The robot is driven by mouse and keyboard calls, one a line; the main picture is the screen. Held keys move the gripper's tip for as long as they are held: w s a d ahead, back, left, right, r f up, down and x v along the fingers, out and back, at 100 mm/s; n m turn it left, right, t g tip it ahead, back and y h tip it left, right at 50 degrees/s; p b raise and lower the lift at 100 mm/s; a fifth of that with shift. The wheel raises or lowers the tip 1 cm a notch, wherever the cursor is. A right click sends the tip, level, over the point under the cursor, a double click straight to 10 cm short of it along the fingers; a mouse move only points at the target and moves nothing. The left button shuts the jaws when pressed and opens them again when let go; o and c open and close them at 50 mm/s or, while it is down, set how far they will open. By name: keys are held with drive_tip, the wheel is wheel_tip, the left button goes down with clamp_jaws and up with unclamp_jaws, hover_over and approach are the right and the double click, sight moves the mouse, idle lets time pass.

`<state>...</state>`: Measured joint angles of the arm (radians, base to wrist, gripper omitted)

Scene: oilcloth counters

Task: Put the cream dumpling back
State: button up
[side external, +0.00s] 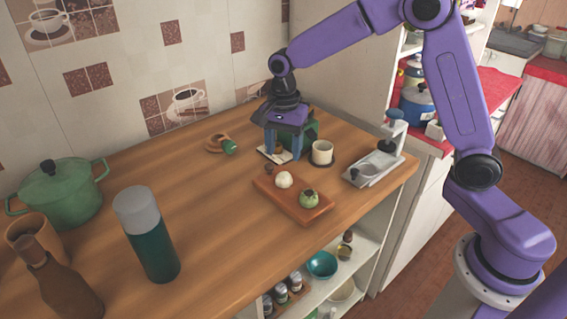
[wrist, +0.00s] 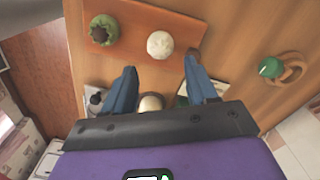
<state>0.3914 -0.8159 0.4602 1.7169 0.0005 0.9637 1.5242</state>
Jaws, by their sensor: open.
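The cream dumpling (side external: 284,179) is a pale round bun on a reddish-brown wooden board (side external: 265,187). In the wrist view the dumpling (wrist: 160,45) lies ahead of the gap between my fingers, with a green dumpling (wrist: 103,29) to its left on the board (wrist: 130,15). The green dumpling (side external: 309,199) sits at the board's near end in the side view. A small dark brown piece (wrist: 192,57) is at the board's edge. My gripper (side external: 283,157) is open and empty, pointing down behind the board. Its blue fingers (wrist: 160,65) touch no dumpling.
A cream cup (side external: 322,152) stands right of my gripper, a green object (side external: 313,130) behind it. A metal press-like device (side external: 375,166) is at the right edge. A wooden ring with green (side external: 222,144) lies left. A bottle (side external: 147,235) and green pot (side external: 62,195) stand farther left.

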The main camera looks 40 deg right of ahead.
drive_tip(key=s+a+r+n, duration=0.1)
drive_tip(key=s+r+n, duration=0.5)
drive_tip(key=s, duration=0.4)
drive_tip(key=s+d+f+n, duration=0.1)
drive_tip(key=s+d+n, duration=0.2)
drive_tip(key=s+n, duration=0.6)
drive_tip(key=s+d+f+n, duration=0.2)
drive_tip(key=s+d+n, duration=0.1)
drive_tip(key=s+n, duration=0.7)
drive_tip(key=shift+s+d, duration=0.3)
drive_tip(key=shift+s, duration=0.95)
drive_tip(key=shift+r, duration=0.1)
